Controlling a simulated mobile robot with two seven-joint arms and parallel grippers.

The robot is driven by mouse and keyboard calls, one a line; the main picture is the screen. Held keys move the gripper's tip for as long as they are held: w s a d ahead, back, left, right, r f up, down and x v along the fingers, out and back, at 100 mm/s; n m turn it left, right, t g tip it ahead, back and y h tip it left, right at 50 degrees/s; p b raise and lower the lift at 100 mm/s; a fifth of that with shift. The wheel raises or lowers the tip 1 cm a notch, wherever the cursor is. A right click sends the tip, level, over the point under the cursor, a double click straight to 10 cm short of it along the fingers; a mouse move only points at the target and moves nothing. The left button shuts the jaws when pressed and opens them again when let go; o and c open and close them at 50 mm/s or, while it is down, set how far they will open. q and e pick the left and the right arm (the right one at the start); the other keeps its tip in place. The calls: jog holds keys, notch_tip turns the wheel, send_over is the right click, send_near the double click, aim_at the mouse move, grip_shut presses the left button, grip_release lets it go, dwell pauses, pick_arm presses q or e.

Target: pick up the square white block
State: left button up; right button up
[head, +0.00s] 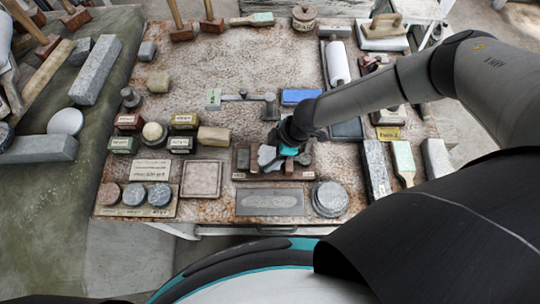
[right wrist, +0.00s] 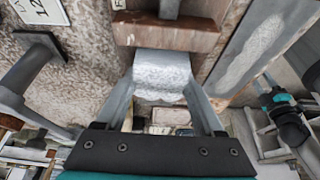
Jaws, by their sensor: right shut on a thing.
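My right gripper (head: 283,152) reaches in over the brown wooden stand (head: 281,176) near the front middle of the table. In the right wrist view, the gripper (right wrist: 161,82) is shut on a pale, squarish white block (right wrist: 161,68), with one finger on each side. In the head view the block (head: 266,156) shows in part beside the gripper. The stand's brown edge (right wrist: 150,37) is close to the block in the wrist view. I cannot tell whether the block still touches the stand. My left gripper is not in view.
A blue block (head: 300,97) lies behind. Small labelled boxes (head: 185,121) stand to the left. The table's back left is fairly clear.

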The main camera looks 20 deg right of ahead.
grip_shut()
jog(key=shift+r, duration=0.1)
dwell(0.4)
